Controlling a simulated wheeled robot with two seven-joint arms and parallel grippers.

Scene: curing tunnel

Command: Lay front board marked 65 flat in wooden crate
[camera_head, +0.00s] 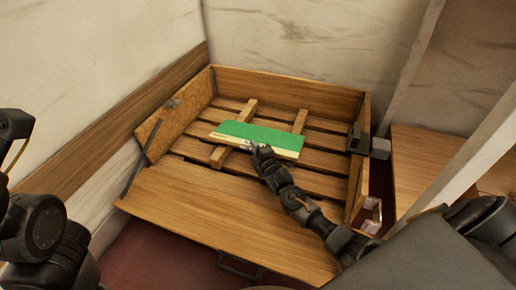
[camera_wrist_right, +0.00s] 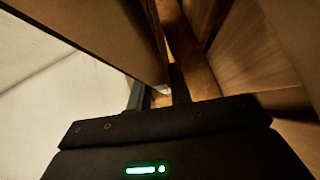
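The front board (camera_head: 262,134), green with a pale near edge, is in the wooden crate (camera_head: 290,90), above the slats and two cross battens. It looks roughly flat; I cannot tell whether it touches the battens. No number is legible. My right gripper (camera_head: 258,148) is at the middle of its near edge and looks shut on it. In the right wrist view, the board (camera_wrist_right: 110,35) runs down between the dark fingers of the gripper (camera_wrist_right: 160,92). My left arm shows at the left edge; its gripper is not in view.
The crate's near side panel (camera_head: 210,215) is folded down, with a dark handle below. A rough panel (camera_head: 175,115) leans at the left side. A dark latch (camera_head: 368,143) sits on the right wall. A wooden surface (camera_head: 425,165) is at right. Slats around the board are bare.

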